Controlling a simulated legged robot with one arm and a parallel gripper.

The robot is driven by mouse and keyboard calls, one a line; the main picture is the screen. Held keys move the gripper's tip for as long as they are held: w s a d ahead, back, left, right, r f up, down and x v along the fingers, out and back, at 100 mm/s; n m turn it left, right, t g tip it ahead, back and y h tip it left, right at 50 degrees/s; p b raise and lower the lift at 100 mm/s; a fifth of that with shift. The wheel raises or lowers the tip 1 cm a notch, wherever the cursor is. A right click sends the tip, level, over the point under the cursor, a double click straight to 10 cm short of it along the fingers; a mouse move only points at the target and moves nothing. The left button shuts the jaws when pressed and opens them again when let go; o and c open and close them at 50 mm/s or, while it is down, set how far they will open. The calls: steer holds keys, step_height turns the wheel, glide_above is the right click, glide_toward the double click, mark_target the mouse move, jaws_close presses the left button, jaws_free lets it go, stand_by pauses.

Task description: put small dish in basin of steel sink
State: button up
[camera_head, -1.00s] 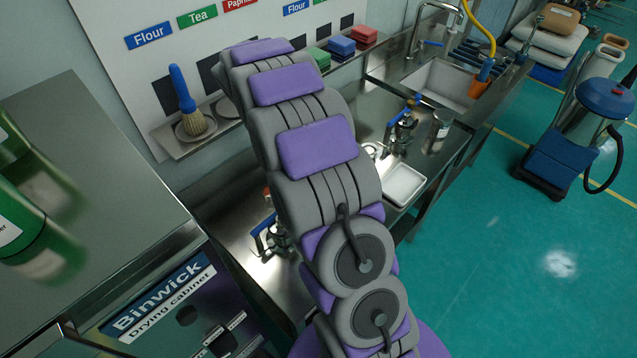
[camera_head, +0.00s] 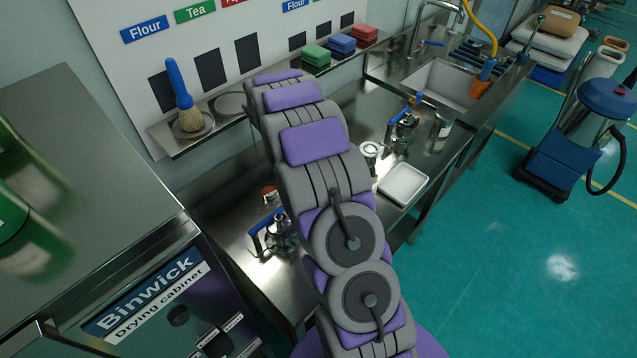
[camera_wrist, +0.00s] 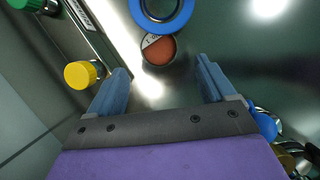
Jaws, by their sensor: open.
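In the wrist view, a small round dish-like container (camera_wrist: 158,50) with a reddish-brown inside lies just beyond my gripper (camera_wrist: 161,66). My gripper's two blue fingers are open and apart, with nothing between them. The reddish round thing also shows in the head view (camera_head: 269,192), left of my arm on the steel counter. A white shallow rectangular tray (camera_head: 403,184) lies right of my arm; I cannot tell for certain which is the task's dish. The steel sink basin (camera_head: 440,84) is at the far right of the counter and looks empty. In the head view my arm hides my gripper.
A blue-handled metal device (camera_head: 268,235) stands close to the reddish container. Another blue-handled device (camera_head: 402,130) and a metal canister (camera_head: 438,132) stand between tray and sink. A shelf holds a brush (camera_head: 186,105) and sponges (camera_head: 342,44). A drying cabinet (camera_head: 150,290) is at left.

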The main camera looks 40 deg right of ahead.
steer(key=b+x, duration=0.1)
steer(key=x, duration=0.5)
steer(key=shift+d+r+b, duration=0.1)
steer(key=shift+d+b, duration=0.1)
steer(key=shift+b, duration=0.2)
steer(key=c, duration=1.2)
steer(key=shift+o, duration=0.2)
steer(key=shift+r, duration=0.1)
steer(key=shift+r+p, duration=0.45)
steer(key=shift+r, duration=0.2)
steer(key=a, duration=0.2)
steer(key=w+a+p, duration=0.1)
steer(key=a, duration=0.1)
step_height(320, 180, up, 14)
steer(key=shift+f+p, duration=0.2)
steer(key=shift+p, duration=1.05)
